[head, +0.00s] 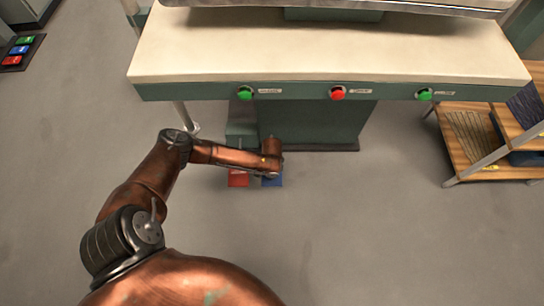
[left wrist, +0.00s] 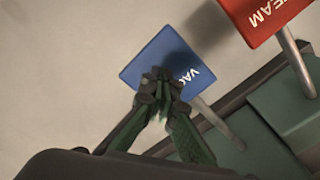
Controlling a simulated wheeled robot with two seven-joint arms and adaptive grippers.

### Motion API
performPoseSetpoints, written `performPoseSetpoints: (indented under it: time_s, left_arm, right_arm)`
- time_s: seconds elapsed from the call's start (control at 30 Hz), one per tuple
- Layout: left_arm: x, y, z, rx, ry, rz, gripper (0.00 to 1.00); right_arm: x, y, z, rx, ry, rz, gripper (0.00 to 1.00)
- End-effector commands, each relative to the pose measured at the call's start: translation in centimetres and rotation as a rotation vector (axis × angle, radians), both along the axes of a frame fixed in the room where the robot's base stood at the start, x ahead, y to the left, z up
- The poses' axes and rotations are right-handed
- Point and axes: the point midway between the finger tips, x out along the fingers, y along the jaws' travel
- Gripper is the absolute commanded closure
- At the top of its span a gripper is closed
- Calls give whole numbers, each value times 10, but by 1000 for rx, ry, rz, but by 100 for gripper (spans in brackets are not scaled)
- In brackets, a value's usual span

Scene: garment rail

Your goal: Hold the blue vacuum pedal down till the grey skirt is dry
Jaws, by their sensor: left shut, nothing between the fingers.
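The blue vacuum pedal (left wrist: 150,63) shows in the left wrist view with part of its white lettering. In the head view the blue pedal (head: 273,182) is mostly hidden under my left arm, at the foot of the press. My left gripper (left wrist: 160,75) is shut and empty, its fingertips over the blue pedal. I cannot tell whether the tips touch the pedal or whether it is pressed down. The grey skirt is not in view. My right gripper is not in view.
A red steam pedal (left wrist: 262,15) is beside the blue one, and in the head view the red pedal (head: 238,179) is to its left. The pale press table (head: 330,55) has green and red buttons on its front. A wooden shelf (head: 470,150) stands at the right. Other pedals (head: 20,50) lie far left.

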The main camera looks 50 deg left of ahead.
Motion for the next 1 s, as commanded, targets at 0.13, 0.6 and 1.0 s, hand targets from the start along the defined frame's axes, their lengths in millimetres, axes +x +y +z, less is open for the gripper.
performPoseSetpoints:
  time_s: [0.13, 0.6, 1.0]
  left_arm:
    - [0, 0, 0, 0, 0, 0, 100]
    - [-1, 0, -9, -1, 2, 0, 100]
    - [-1, 0, -32, -1, 2, 0, 100]
  right_arm:
    - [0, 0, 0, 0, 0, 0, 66]
    - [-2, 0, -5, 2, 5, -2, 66]
    - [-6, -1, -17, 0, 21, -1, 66]
